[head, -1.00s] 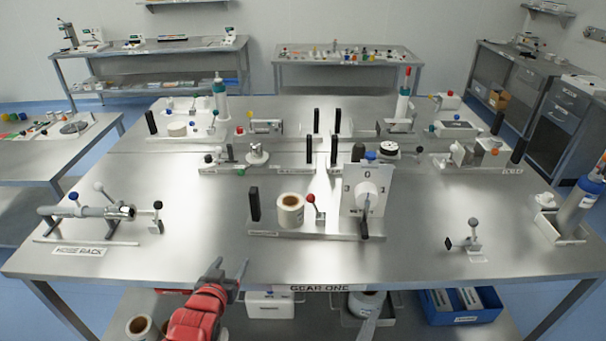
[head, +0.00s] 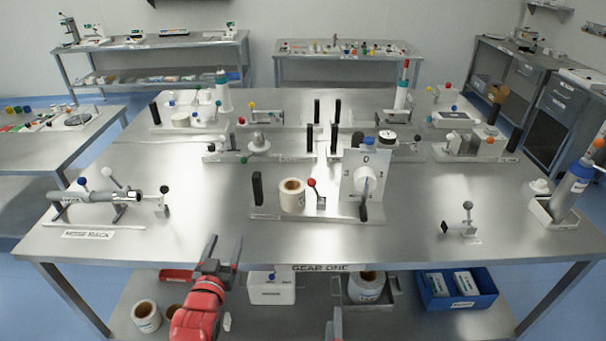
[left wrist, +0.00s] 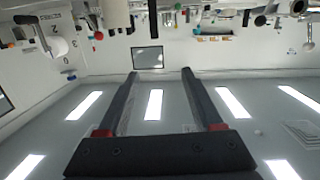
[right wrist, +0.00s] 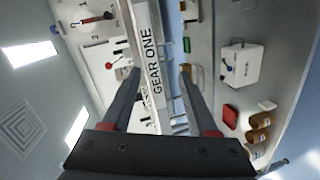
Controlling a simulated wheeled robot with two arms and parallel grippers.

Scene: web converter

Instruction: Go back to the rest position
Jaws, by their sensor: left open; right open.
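My left gripper (head: 225,240) is open and empty in the head view, in front of the table's front edge with its fingers pointing up and away. The left wrist view shows its two fingers (left wrist: 160,75) apart with nothing between them. My right gripper (head: 336,324) shows only as a grey fingertip at the bottom edge of the head view. In the right wrist view its fingers (right wrist: 159,70) are apart and empty, with the GEAR ONE label (right wrist: 152,60) seen beyond them. Neither gripper touches anything that I can see.
The steel table (head: 200,225) stands ahead, its front strip mostly clear. On it are a white roll (head: 292,195), a dial panel (head: 352,185), a hose rack (head: 95,197) and a small lever stand (head: 462,222). A lower shelf holds a blue bin (head: 455,300) and several rolls.

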